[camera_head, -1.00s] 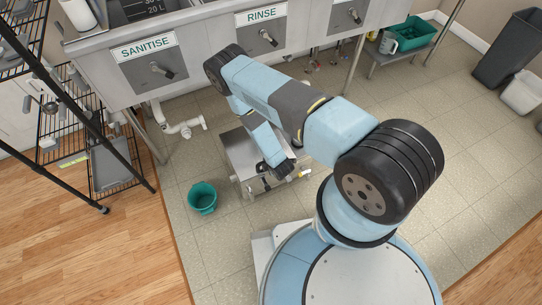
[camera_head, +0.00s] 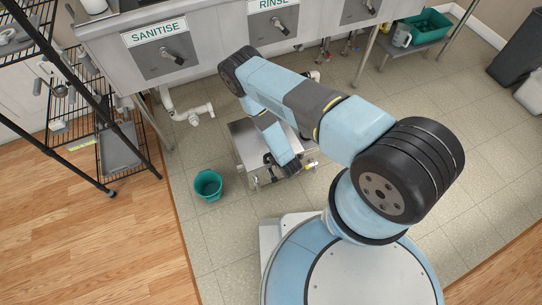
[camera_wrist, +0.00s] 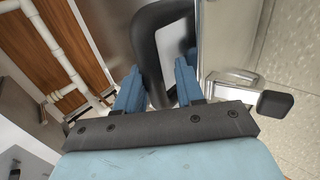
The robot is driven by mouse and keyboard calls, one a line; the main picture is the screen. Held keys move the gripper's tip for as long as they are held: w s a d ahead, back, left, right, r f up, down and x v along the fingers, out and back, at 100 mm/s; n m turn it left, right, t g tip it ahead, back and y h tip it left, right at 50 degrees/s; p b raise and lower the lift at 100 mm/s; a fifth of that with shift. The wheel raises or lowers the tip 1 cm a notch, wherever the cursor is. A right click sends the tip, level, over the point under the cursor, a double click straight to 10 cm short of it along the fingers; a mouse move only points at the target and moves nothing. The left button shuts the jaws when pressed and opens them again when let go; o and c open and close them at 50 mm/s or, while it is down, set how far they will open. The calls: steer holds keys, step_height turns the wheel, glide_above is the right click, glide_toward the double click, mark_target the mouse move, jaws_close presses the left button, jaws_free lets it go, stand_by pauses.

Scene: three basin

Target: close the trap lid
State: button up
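The trap (camera_head: 243,137) is a low stainless-steel box on the tiled floor below the sink, partly hidden by my arm. Its near side has small clamps or fittings (camera_head: 268,178); how far its lid is open cannot be told. My gripper (camera_head: 293,168) is at the trap's near right side, with its fingertips hidden in the head view. In the wrist view, my two blue fingers (camera_wrist: 158,85) are spread apart. A steel latch with a black knob (camera_wrist: 274,103) lies to the right.
A teal bucket (camera_head: 208,185) stands on the floor left of the trap. White drain pipes (camera_head: 190,113) and the steel sink (camera_head: 215,55) are behind it. A black wire rack (camera_head: 100,130) stands at the left. The tiled floor at the right is open.

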steer(key=v, duration=1.3)
steer(key=shift+s+r, duration=0.15)
steer(key=shift+s, duration=0.15)
steer(key=shift+d, duration=0.1)
